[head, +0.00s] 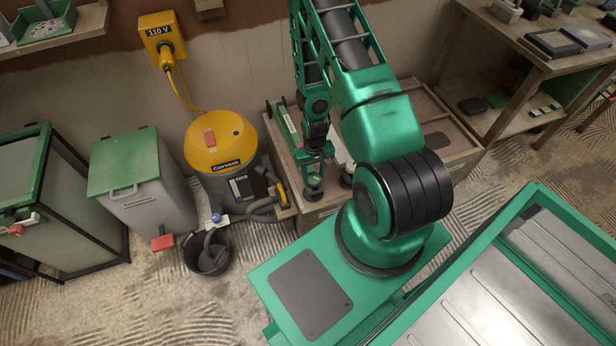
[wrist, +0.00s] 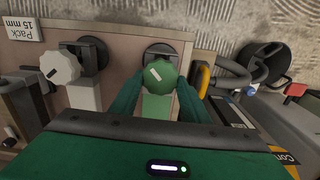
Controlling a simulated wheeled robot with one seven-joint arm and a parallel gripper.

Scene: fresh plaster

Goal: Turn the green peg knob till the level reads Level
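The green peg knob (wrist: 161,77) has a white mark that sits tilted. It is on a dark square base on the wooden box. My gripper (wrist: 161,86) has one green finger on each side of this knob, with no gap visible, so it looks shut on it. In the head view my gripper (head: 317,172) is low over the near left end of the box, and the knob is mostly hidden. A white knob (wrist: 60,67) stands beside it, clear of the fingers. A green level with a pale vial (head: 290,123) lies at the box's left; its reading is too small to tell.
The wooden box (head: 420,118) stands against the wall. A yellow-topped vacuum (head: 222,142) with its hose is close on the left, with a black bucket (head: 207,254) in front. A "Pack 15 mm" label (wrist: 20,28) is near the white knob.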

